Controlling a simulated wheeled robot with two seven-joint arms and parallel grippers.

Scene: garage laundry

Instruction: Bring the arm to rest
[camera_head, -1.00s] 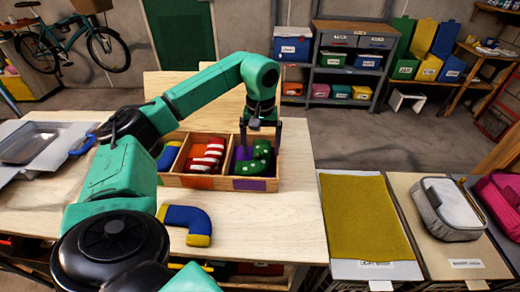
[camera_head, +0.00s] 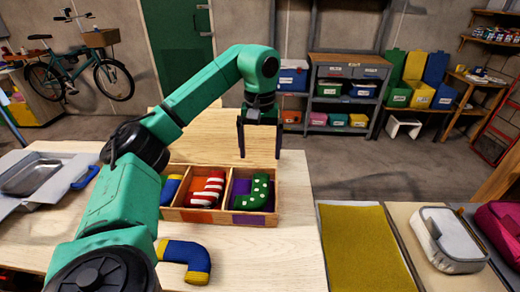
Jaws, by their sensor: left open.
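My left gripper (camera_head: 260,138) is open and empty, fingers pointing down, raised above the right end of a wooden box (camera_head: 235,217) with three compartments. The right compartment has a purple lining and holds a green sock with white dots (camera_head: 256,195). The middle one has an orange lining and holds a red and white striped sock (camera_head: 208,188). The left one holds a blue and yellow item (camera_head: 170,188), partly hidden by my left arm. A blue sock with yellow ends (camera_head: 186,259) lies on the wooden table in front of the box. My right gripper is not in view.
The wooden table (camera_head: 270,262) is bare to the right of the blue sock. A metal tray (camera_head: 32,178) lies at the left. Beyond the table's right edge are a yellow mat (camera_head: 360,250), a grey pouch (camera_head: 447,240) and a pink bag (camera_head: 505,228). Shelves (camera_head: 345,95) stand behind.

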